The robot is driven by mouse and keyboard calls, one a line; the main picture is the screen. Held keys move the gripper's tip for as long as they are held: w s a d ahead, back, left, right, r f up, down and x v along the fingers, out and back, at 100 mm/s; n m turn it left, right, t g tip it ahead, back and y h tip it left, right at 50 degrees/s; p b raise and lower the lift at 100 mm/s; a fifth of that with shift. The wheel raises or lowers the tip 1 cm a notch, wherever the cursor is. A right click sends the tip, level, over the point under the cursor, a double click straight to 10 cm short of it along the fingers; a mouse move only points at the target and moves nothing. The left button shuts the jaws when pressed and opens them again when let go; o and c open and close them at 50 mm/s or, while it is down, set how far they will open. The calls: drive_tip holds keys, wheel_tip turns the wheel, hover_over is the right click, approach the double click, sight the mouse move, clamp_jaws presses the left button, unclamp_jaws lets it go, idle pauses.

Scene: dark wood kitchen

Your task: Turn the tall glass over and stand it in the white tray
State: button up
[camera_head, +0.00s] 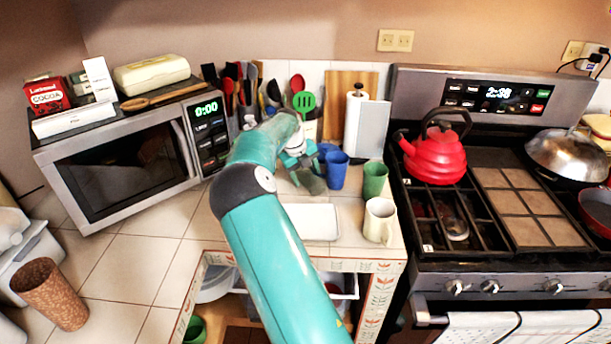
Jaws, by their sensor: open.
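My gripper (297,160) is open above the back of the counter, with my teal arm reaching up to it from the front. A grey-green, see-through shape (312,183), perhaps the tall glass, is tilted just below and right of the gripper; I cannot tell whether they touch. The white tray (318,222) lies flat on the tiles in front of it. Its left part is hidden by my arm, and the visible part is empty.
Utensils (240,85) and a cutting board (345,95) stand behind. A microwave (125,155) is left, a stove (500,200) right. A brown tumbler (48,293) is front left.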

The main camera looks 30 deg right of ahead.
drive_tip(key=c, duration=0.9)
drive_tip(key=shift+r, duration=0.1)
